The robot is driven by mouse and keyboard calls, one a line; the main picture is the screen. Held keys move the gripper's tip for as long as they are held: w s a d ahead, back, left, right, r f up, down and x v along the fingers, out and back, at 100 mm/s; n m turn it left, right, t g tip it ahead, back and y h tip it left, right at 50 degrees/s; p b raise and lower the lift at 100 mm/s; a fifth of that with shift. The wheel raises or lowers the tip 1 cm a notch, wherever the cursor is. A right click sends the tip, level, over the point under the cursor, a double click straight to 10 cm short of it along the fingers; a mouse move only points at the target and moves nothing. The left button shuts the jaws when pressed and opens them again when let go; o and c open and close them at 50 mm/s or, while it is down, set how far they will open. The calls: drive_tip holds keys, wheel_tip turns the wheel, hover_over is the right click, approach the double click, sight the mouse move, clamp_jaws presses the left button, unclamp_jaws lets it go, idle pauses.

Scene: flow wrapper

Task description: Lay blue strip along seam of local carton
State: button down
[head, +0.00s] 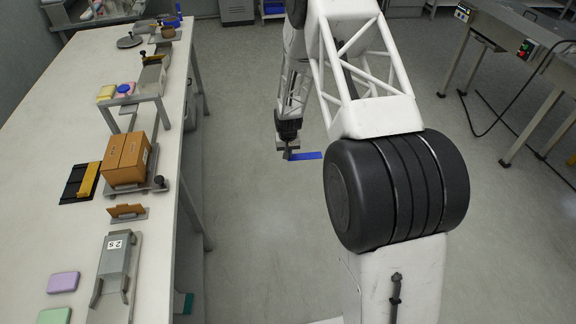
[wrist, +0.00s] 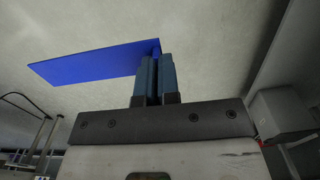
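The blue strip (head: 306,156) is held by my gripper (head: 287,152) in the air over the floor, to the right of the table. In the wrist view the blue strip (wrist: 95,63) extends to the left from between the two closed fingers of my gripper (wrist: 156,60). The fingers are shut on one end of it. The brown carton (head: 128,158) sits on a grey stand on the table, to the left of my gripper and well apart from it. A dark line, which looks like the seam, runs across its top.
The white table (head: 165,245) runs along the left. A black pad with a yellow block (head: 88,180) lies left of the carton, and a grey ramp (head: 116,262) stands in front. A raised grey shelf (head: 150,82) is behind the carton. Open floor separates my gripper from the table.

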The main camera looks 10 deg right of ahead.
drive_tip(key=w+a+r+m, duration=0.1)
drive_tip(key=w+r, duration=0.2)
drive_tip(key=r, duration=0.4)
drive_tip(key=w+a+r, duration=0.2)
drive_tip(key=w+r, duration=0.1)
drive_tip(key=r, duration=0.4)
drive_tip(key=a+r, duration=0.3)
drive_tip(key=r, duration=0.1)
wheel_tip(320, 180, up, 16)
drive_tip(key=n, duration=1.9)
hover_over(116, 166)
drive_tip(key=d, duration=0.1)
drive_tip(key=shift+w+r, duration=0.1)
drive_tip(key=shift+w, duration=0.35)
drive_tip(key=shift+s+a+r+n, duration=0.15)
drive_tip(key=shift+s+a+n, duration=0.3)
drive_tip(key=shift+s+n, duration=0.1)
drive_tip(key=shift+f, duration=0.25)
drive_tip(key=shift+f, duration=1.7)
